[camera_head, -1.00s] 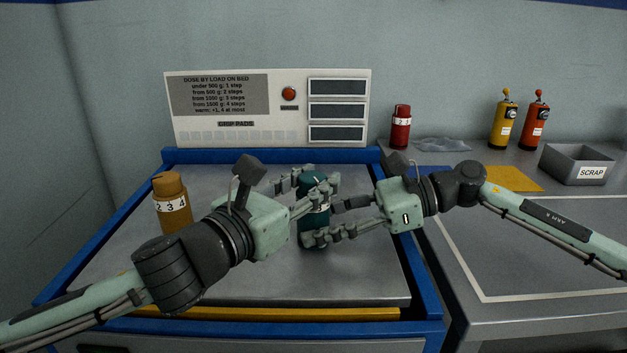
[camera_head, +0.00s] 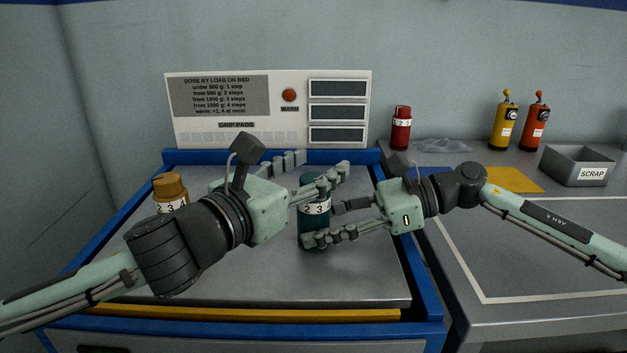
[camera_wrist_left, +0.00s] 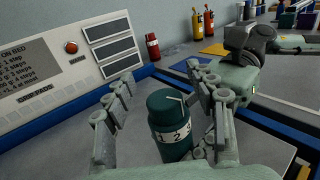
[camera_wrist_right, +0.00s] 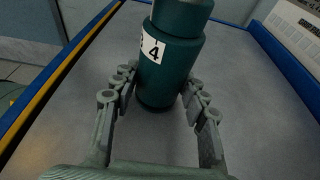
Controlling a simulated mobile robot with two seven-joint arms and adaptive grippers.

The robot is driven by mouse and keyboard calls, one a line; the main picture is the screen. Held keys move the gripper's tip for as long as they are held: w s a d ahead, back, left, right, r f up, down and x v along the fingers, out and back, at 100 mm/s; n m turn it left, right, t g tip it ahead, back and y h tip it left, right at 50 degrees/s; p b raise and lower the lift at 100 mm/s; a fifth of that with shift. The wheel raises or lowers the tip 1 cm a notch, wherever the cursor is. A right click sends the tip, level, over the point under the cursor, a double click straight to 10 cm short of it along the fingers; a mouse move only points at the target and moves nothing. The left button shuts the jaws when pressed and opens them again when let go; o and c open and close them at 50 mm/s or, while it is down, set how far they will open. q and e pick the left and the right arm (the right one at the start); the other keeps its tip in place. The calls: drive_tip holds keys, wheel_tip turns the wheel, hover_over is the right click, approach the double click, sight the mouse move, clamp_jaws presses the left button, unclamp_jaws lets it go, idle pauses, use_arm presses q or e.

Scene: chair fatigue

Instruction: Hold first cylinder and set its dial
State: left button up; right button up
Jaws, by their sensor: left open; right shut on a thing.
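A teal cylinder (camera_head: 314,228) stands upright on the grey bed (camera_head: 365,272). A white number band around it shows 2 and 3 in the head view, and a 4 in the right wrist view. A pale line marks its cap (camera_wrist_left: 165,103) in the left wrist view. My right gripper (camera_wrist_right: 160,82) is shut on the cylinder's lower body, one finger on each side. My left gripper (camera_head: 318,165) is open above and around the cap, its fingers spread wide and apart from the cap in the left wrist view.
An orange numbered cylinder (camera_head: 170,188) stands at left, partly behind my left arm. A panel (camera_head: 220,140) with a dose chart, red lamp (camera_head: 289,95) and dark displays stands behind. On the right bench are a red cylinder (camera_head: 401,128), yellow and orange-red bottles and a scrap bin (camera_head: 577,165).

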use_arm(q)
wheel_tip(320, 180, up, 8)
drive_tip(key=shift+f, duration=0.25)
drive_tip(key=d+f+t+y, duration=0.1)
drive_tip(key=d+f+t, duration=0.1)
drive_tip(key=d+f, duration=0.2)
drive_tip(key=n+t+y, duration=0.1)
drive_tip(key=n+y, duration=0.8)
drive_tip(key=y, duration=0.3)
approach(313, 176)
drive_tip(key=w, duration=0.6)
drive_tip(key=w+a, duration=0.1)
drive_tip(key=w, duration=0.2)
drive_tip(key=shift+w+a+f, duration=0.15)
drive_tip(key=shift+w+f, duration=0.15)
drive_tip(key=shift+w, duration=0.05)
drive_tip(key=shift+c, duration=0.5)
